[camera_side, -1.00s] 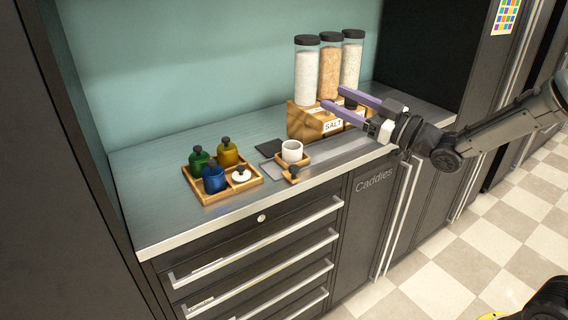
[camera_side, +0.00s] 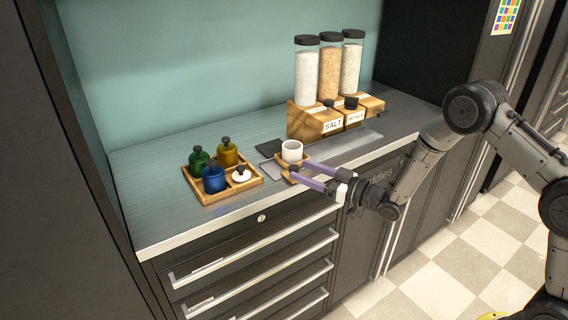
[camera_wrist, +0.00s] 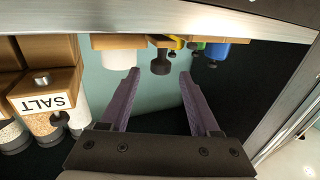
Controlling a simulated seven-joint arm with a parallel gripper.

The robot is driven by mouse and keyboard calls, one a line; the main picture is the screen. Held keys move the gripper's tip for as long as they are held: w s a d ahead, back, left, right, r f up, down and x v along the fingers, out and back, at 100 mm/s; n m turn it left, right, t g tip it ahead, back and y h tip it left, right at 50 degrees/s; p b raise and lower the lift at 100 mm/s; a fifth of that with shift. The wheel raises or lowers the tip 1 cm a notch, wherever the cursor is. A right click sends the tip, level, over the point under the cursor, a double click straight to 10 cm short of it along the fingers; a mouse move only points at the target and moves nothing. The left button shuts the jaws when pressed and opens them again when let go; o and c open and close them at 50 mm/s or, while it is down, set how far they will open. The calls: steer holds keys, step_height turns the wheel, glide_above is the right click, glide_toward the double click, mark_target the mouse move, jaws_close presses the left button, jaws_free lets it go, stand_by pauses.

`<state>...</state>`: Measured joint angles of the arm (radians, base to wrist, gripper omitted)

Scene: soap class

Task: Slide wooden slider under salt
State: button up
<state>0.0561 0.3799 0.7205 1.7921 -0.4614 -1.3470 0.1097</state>
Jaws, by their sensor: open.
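The wooden slider (camera_side: 281,159) sits on the counter's dark track with a white cup (camera_side: 292,151) on it. The slider also shows in the wrist view (camera_wrist: 117,42), with a dark knob (camera_wrist: 161,63) on its front. The salt dispenser (camera_side: 331,127) is a wooden block labelled SALT, right of the slider, with a clear jar of white grains (camera_side: 307,77) above. Its label shows upside down in the wrist view (camera_wrist: 44,102). My gripper (camera_side: 298,170) is open at the slider's front. In the wrist view the knob appears between its purple fingertips (camera_wrist: 159,74); contact cannot be told.
A wooden tray (camera_side: 205,197) with green, yellow and blue jars and a white-lidded one stands left of the slider. Another labelled dispenser (camera_side: 354,117) adjoins salt on the right. The track (camera_side: 345,146) between slider and dispensers looks clear. The counter's front edge is close below my gripper.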

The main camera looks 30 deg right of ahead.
mark_target(284, 174)
steer(key=x, duration=0.7)
steer(key=shift+s, duration=0.1)
jaws_close()
stand_by(1.2)
